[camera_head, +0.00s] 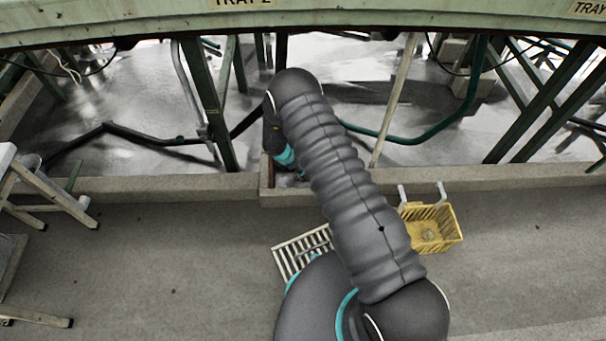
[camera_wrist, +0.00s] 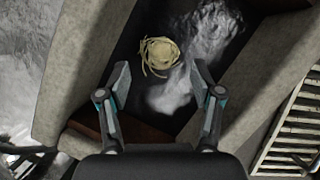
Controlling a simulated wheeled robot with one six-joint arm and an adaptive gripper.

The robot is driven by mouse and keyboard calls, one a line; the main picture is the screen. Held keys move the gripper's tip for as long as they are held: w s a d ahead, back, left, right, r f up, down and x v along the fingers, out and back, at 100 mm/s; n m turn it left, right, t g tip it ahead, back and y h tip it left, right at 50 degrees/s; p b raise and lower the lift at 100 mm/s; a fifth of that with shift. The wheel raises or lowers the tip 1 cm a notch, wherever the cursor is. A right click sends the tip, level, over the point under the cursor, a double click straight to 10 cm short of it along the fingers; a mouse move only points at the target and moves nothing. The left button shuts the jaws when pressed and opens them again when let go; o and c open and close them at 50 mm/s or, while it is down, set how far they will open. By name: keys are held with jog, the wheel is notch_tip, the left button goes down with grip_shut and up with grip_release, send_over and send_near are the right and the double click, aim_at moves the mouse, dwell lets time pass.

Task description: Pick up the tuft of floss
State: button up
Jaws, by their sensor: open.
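The tuft of floss (camera_wrist: 159,54) is a small pale cream tangle in the wrist view. It lies in a dark, wet-looking channel between two concrete walls. My gripper (camera_wrist: 160,75) is open, with one finger on each side below the tuft in the picture. Nothing is between the fingertips; the tuft shows just beyond them, and I cannot tell the exact gap in depth. In the head view my arm reaches down to the low concrete curb, and my own arm hides the gripper and the tuft.
Concrete walls (camera_wrist: 264,72) flank the channel closely. A slatted white grate (camera_head: 302,252) lies beside my arm; a yellow basket (camera_head: 432,228) is to its right. A green-edged basin bench (camera_head: 400,22) spans the top, with green legs and pipes below. A wooden stool (camera_head: 45,190) stands left.

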jog(key=x, duration=0.5)
jog(key=shift+s+f, duration=0.1)
jog(key=shift+f, duration=0.05)
jog(key=c, duration=0.8)
